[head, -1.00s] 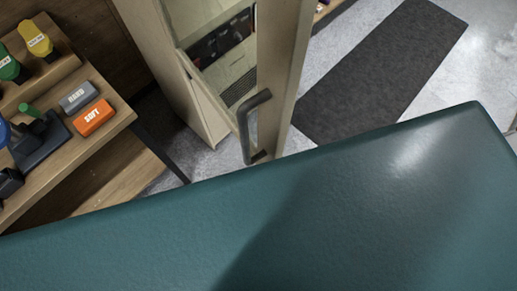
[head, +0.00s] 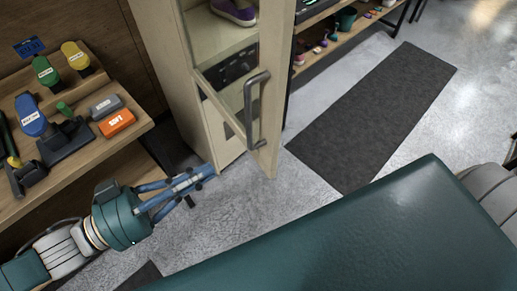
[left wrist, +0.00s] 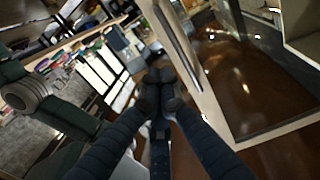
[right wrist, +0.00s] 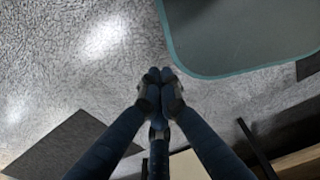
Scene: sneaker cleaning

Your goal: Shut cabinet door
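The pale wood cabinet (head: 166,62) stands at the upper middle of the head view. Its glass-panelled door (head: 272,85) stands out from the cabinet body and appears open. A dark bar handle (head: 252,110) is on the door's frame. My left gripper (head: 208,171) is low, left of the door's bottom corner, with its fingers together and nothing held. The left wrist view shows the closed fingertips (left wrist: 158,78) beside a pale frame with a glass pane (left wrist: 245,75). My right gripper shows only in the right wrist view (right wrist: 158,80), shut and empty above the floor.
A wooden bench (head: 75,175) with brushes, bottles and the grey and orange blocks is at left. A purple shoe (head: 233,13) shows in the cabinet. A dark mat (head: 375,110) lies right of the door. Grey floor (head: 235,215) is clear in front.

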